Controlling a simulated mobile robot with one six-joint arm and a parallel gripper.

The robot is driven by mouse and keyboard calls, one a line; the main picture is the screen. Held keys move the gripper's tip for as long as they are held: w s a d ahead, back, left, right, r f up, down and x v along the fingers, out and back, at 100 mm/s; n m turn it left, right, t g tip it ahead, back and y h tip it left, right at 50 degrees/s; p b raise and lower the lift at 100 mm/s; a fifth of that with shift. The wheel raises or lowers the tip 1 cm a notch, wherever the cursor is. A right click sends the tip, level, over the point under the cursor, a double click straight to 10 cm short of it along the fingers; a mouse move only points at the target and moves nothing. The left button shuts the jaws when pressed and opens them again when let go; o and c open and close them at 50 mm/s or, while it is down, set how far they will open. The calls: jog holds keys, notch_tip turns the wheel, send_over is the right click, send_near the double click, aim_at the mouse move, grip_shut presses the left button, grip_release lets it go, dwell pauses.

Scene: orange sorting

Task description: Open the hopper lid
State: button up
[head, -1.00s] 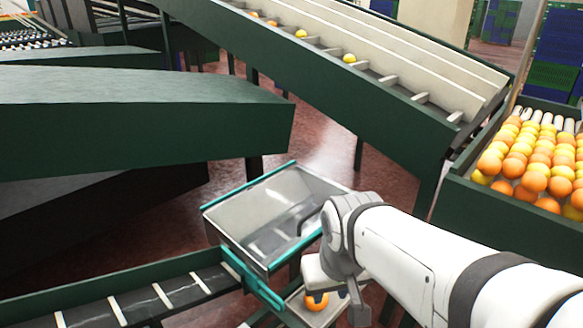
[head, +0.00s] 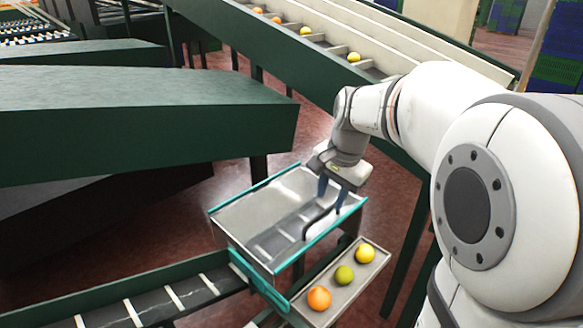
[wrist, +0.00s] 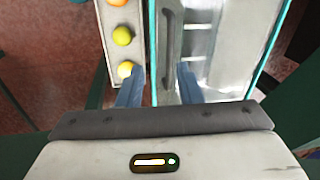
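The hopper (head: 226,222) is a pale metal box with teal edges, at lower middle in the head view. Its dark handle (head: 308,229) runs along the right side of its top. The handle also shows as a grey bar in the wrist view (wrist: 169,45). The lid panel looks clear or very thin, and its outline is hard to make out. My gripper (head: 331,197) points down over the handle side of the hopper. I cannot tell any contact.
A narrow tray (head: 345,283) right of the hopper holds an orange fruit (head: 319,298), a green one (head: 345,275) and a yellow one (head: 365,254). A conveyor (head: 190,295) meets the hopper at lower left. A sloped chute (head: 345,75) crosses behind my arm.

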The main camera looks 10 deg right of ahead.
aim_at(321, 215)
jog(key=shift+m, duration=0.5)
jog(key=w+f, duration=0.1)
jog(key=f, duration=0.1)
jog(key=w+f, duration=0.1)
jog(key=f, duration=0.1)
jog(key=w+f, duration=0.1)
jog(key=f, duration=0.2)
jog(key=shift+a, duration=0.35)
grip_shut()
